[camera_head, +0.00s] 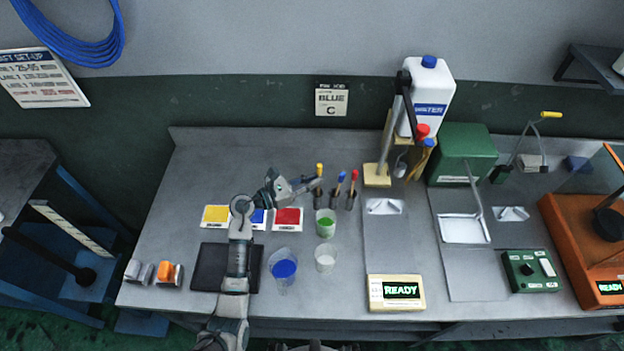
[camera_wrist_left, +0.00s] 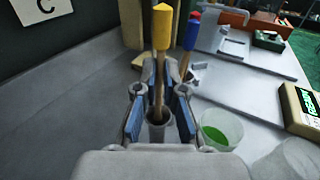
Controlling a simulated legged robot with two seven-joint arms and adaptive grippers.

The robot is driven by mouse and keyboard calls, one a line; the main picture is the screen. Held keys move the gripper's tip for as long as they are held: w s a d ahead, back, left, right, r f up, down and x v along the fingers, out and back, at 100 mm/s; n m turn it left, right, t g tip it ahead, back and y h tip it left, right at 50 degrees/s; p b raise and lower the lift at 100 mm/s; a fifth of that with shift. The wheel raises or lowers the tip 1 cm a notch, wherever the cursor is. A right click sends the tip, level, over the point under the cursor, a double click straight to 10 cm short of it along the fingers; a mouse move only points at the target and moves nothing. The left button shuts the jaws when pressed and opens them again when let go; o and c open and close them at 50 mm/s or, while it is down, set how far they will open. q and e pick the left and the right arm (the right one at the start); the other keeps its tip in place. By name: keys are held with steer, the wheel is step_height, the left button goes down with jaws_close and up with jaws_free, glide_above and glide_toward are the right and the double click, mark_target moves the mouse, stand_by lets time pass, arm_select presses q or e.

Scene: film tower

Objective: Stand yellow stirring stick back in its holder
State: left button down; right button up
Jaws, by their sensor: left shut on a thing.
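The yellow stirring stick (camera_head: 319,169) stands close to upright at the back of the bench; its yellow cap (camera_wrist_left: 162,27) and wooden shaft show in the left wrist view. My left gripper (camera_head: 311,183) is shut on the stick; its blue-padded fingers flank the shaft in the wrist view (camera_wrist_left: 160,112). The stick's lower end meets the mouth of a grey cylindrical holder (camera_wrist_left: 158,130), seemingly inside it; how deep is hidden. The holder (camera_head: 318,198) is the leftmost of three in the head view. The blue stick (camera_head: 340,178) and red stick (camera_head: 353,177) stand in the other two.
A cup of green liquid (camera_head: 325,222) stands just in front of the holders. A cup of blue liquid (camera_head: 284,268) and a whitish cup (camera_head: 326,258) are nearer. Yellow, blue and red trays (camera_head: 287,218) lie left. A dispenser stand (camera_head: 377,175) rises to the right.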

arm_select(q)
steer(key=shift+a, duration=0.25)
steer(key=c, duration=1.2)
jaws_free()
steer(key=shift+d, duration=0.1)
steer(key=v, duration=1.2)
steer(key=shift+f, duration=0.1)
